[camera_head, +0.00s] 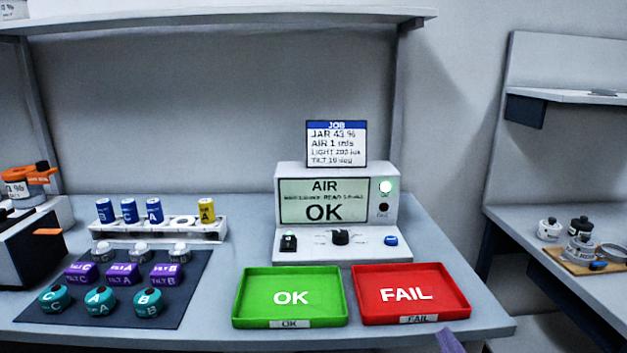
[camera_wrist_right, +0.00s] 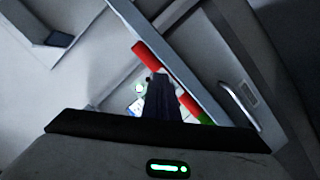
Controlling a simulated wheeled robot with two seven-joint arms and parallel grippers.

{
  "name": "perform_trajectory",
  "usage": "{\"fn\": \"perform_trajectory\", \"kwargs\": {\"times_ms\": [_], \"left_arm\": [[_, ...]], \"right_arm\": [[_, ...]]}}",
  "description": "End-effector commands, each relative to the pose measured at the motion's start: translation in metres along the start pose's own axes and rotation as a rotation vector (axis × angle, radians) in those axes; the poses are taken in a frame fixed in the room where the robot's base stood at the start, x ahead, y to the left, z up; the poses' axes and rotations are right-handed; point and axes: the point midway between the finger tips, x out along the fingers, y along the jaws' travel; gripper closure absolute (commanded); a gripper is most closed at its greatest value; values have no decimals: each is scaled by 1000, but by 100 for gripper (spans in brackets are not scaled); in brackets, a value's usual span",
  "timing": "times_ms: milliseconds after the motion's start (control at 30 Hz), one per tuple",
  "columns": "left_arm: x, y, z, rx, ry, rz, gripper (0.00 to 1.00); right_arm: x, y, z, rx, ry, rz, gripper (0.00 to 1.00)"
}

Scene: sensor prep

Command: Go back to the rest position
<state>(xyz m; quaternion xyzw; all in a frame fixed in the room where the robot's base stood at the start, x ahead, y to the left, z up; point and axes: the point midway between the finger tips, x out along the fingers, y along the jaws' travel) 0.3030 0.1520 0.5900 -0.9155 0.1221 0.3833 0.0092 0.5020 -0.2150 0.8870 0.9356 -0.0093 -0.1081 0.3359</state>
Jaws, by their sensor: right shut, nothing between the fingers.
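My right gripper (camera_head: 450,342) shows only as a small tip at the bottom edge of the head view, in front of the red FAIL tray. In the right wrist view its dark fingers (camera_wrist_right: 158,90) are together, with nothing between them. The red FAIL tray (camera_head: 466,308) and the green OK tray (camera_head: 240,311) lie side by side on the bench, both empty. My left gripper is in neither view.
The test station (camera_head: 286,176) reads AIR OK with a lit green lamp. At left, a dark mat (camera_head: 178,316) holds teal, purple and grey sensors. Behind it, a white rack (camera_head: 160,235) holds blue and yellow cylinders. A side bench (camera_head: 520,222) stands right.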

Motion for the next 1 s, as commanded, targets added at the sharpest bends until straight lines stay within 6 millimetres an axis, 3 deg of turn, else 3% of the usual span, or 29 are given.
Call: {"fn": "perform_trajectory", "kwargs": {"times_ms": [33,100,200,400,667,1000], "left_arm": [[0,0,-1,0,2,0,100],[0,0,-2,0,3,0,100],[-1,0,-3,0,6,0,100],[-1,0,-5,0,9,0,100],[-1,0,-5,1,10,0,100],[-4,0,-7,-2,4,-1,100]], "right_arm": [[-13,-16,36,69,-121,-61,100],[-33,-38,78,150,-271,-140,100],[-66,-65,121,235,-449,-237,100],[-127,-102,171,338,-695,-380,100],[-201,-134,204,426,-937,-531,100],[-166,-174,210,474,-771,-536,100]]}}
